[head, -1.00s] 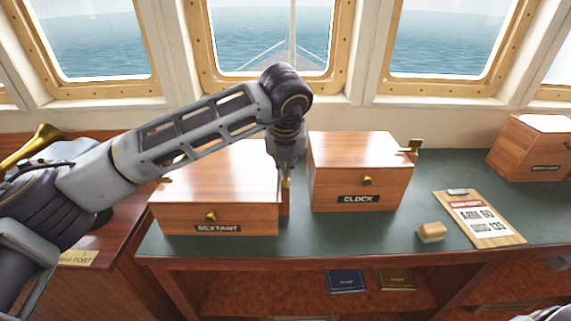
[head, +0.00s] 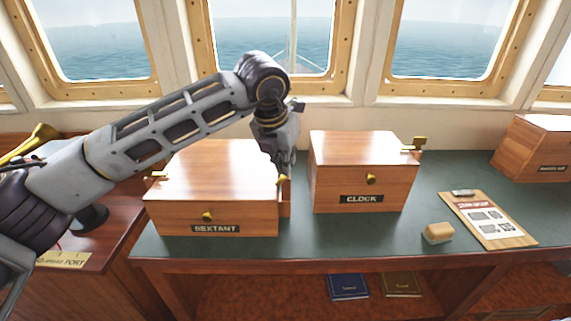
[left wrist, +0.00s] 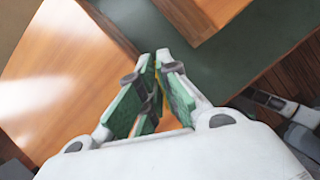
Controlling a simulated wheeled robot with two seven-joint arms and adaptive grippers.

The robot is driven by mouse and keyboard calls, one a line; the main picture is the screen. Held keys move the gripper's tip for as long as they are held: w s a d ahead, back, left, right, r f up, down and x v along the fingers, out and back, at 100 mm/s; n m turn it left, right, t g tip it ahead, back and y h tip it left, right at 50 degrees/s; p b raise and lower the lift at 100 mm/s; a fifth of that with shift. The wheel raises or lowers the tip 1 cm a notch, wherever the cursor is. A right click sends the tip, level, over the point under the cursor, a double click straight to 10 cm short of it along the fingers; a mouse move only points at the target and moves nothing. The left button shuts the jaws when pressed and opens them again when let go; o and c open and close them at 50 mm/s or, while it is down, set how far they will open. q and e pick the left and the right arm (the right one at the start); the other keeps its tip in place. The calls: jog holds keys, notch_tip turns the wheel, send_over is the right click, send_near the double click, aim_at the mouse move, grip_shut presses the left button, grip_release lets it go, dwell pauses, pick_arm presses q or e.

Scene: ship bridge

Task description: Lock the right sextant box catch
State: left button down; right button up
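The sextant box (head: 235,220), a brown wooden box with a brass knob and a dark nameplate, sits at the left end of the green-topped desk with its lid down. Its brass right catch (head: 283,181) is on its right side, partly hidden by my left gripper (head: 285,168), which reaches down from above. In the left wrist view, the green-padded fingers (left wrist: 158,68) are close together, with a sliver of brass (left wrist: 158,86) between them. They appear shut on the catch beside the box (left wrist: 65,85). The left catch (head: 156,176) sticks out sideways.
The clock box (head: 360,190) stands just right of my left gripper across a narrow gap, with a brass catch (head: 415,144) sticking out. A sponge-like block (head: 438,233), a clipboard (head: 488,220) and another wooden box (head: 535,150) are farther right. Windows line the back.

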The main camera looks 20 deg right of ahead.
pick_arm(q)
jog(key=m+g, duration=0.1)
jog(key=m, duration=0.1)
jog(key=shift+m, duration=0.3)
jog(key=m+g+h, duration=0.1)
jog(key=m, duration=0.2)
jog(key=shift+w, duration=0.1)
jog(key=shift+m, duration=0.3)
jog(key=shift+m+g+p, duration=0.35)
jog(key=shift+m+g, duration=0.15)
jog(key=shift+m, duration=0.5)
jog(key=shift+w+a+m+g+p, duration=0.1)
jog(key=shift+m+g+p, duration=0.25)
jog(key=shift+m, duration=0.55)
jog(key=shift+m+g+p, duration=0.45)
jog(key=shift+m+p, duration=0.2)
jog(key=shift+m, duration=0.65)
pick_arm(e)
jog(key=s+d+f, duration=0.3)
jog(key=s, duration=0.1)
jog(key=shift+s+d+f, duration=0.1)
jog(key=shift+s+d, duration=0.05)
